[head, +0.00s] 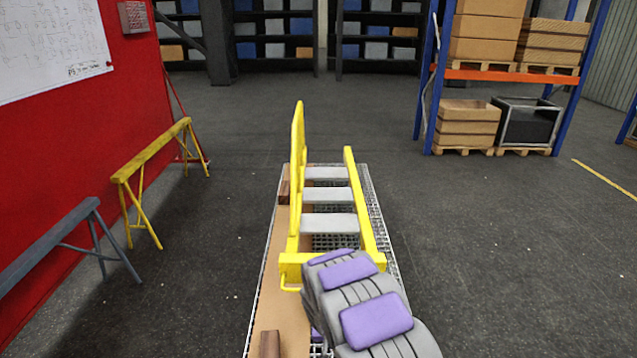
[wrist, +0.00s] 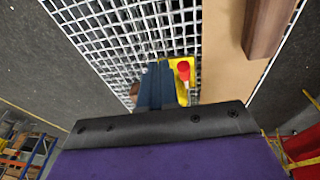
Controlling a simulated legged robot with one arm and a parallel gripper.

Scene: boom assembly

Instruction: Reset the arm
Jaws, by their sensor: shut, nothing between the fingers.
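My gripper (wrist: 158,68) shows in the wrist view as two dark blue fingers pressed together, empty, over a wire-mesh surface (wrist: 110,30). A yellow piece with a red tip (wrist: 183,72) lies just beside and partly behind the fingers; I cannot tell whether they touch. In the head view my grey and purple arm reaches over the near part of the bench (head: 272,290) and hides the gripper. Beyond it a yellow boom frame (head: 297,190) with grey cross plates (head: 328,195) lies on the bench, one yellow part standing upright at its left.
Brown wooden blocks lie on the bench's board, one at the near end (head: 270,345) and one farther off (head: 284,187). A yellow trestle (head: 150,160) and a grey trestle (head: 50,240) stand left by the red wall. A shelf with boxes (head: 485,45) stands back right. Floor on the right is clear.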

